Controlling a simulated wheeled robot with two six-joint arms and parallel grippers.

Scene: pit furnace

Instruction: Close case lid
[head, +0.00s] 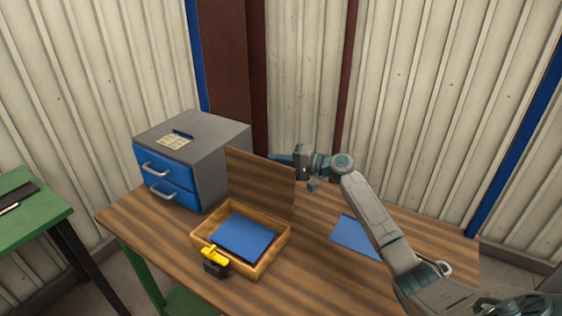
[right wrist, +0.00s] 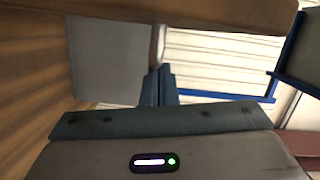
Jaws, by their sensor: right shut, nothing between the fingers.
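The wooden case (head: 270,263) sits open on the table, with a blue sheet or pad (head: 243,237) inside. Its wooden lid (head: 262,184) stands about upright at the back of the case. My right gripper (head: 273,157) is shut and empty, at the lid's top edge near its right corner, pointing left. I cannot tell whether it touches the lid. In the right wrist view the shut fingers (right wrist: 159,87) show, with a wooden surface to the left. My left gripper is not in view.
A grey cabinet (head: 222,150) with blue drawers stands left of the lid. A yellow and black object (head: 215,259) is at the case's front. A blue sheet (head: 354,236) lies right on the wooden table (head: 310,275). A green table (head: 30,215) is at far left.

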